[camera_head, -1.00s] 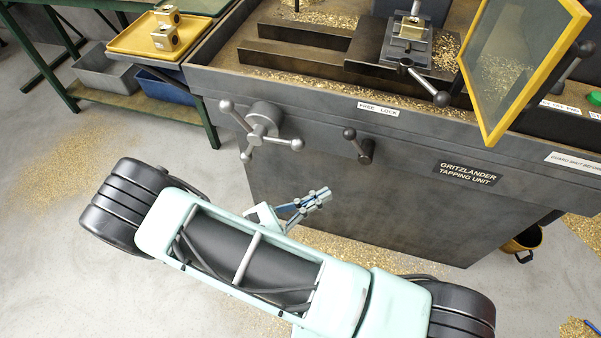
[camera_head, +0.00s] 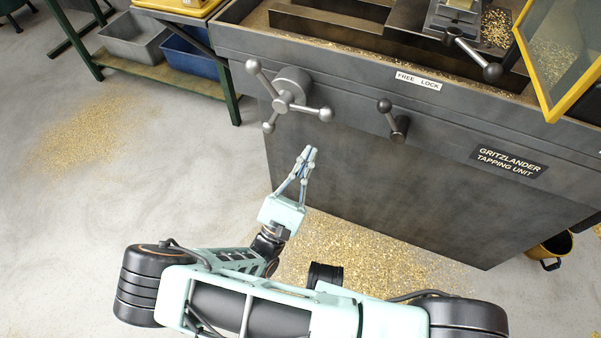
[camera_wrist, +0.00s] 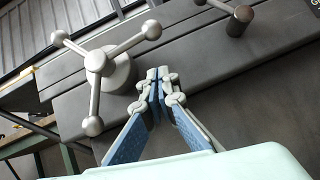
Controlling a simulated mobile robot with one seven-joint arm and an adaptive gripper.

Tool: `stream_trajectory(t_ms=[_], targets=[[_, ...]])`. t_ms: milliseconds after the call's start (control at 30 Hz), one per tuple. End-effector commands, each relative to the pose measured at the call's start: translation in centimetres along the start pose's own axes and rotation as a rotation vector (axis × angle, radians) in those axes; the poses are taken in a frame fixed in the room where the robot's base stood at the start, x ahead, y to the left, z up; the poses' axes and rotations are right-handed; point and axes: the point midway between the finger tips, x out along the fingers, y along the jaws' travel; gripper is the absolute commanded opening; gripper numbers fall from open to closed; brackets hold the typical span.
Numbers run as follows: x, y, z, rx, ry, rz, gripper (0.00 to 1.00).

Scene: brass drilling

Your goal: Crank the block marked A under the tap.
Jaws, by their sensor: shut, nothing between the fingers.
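A grey crank wheel with ball-ended spokes (camera_head: 285,98) sits on the front of the tapping unit; it also shows in the wrist view (camera_wrist: 98,64). My gripper (camera_head: 311,150) is shut and empty, pointing up, just below the wheel and apart from it. In the wrist view my fingertips (camera_wrist: 158,76) are together, to the right of the wheel's hub. A dark lock lever (camera_head: 397,125) is on the same front, under the FREE LOCK label (camera_head: 418,81). At the top edge a vise (camera_head: 455,20) holds a brass block (camera_head: 460,3), cut off; its mark cannot be read. The tap is out of view.
The yellow-framed guard (camera_head: 545,108) stands at the upper right. A green-legged bench (camera_head: 150,68) with grey (camera_head: 135,38) and blue (camera_head: 192,55) bins is at the upper left. Brass chips (camera_head: 345,252) litter the floor. A yellow bucket (camera_head: 550,250) stands at the right.

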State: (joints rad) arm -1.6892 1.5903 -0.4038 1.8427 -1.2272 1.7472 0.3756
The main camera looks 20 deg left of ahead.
Motion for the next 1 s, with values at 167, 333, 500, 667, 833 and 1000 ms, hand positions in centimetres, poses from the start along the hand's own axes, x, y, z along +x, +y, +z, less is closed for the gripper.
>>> stream_trajectory(t_ms=[167,333,500,667,833,1000], targets=[[3.4,0.0,0.6,0.0,-0.001,-0.002,0.0],[4.8,0.0,2.1,0.0,0.0,-0.001,0.0],[5.5,0.0,2.7,-0.001,0.0,-0.002,0.0],[5.6,0.0,2.9,0.0,0.001,-0.002,0.0],[5.6,0.0,2.8,-0.001,0.001,-0.001,0.0],[5.9,0.0,3.2,-0.012,0.0,0.007,0.0]])
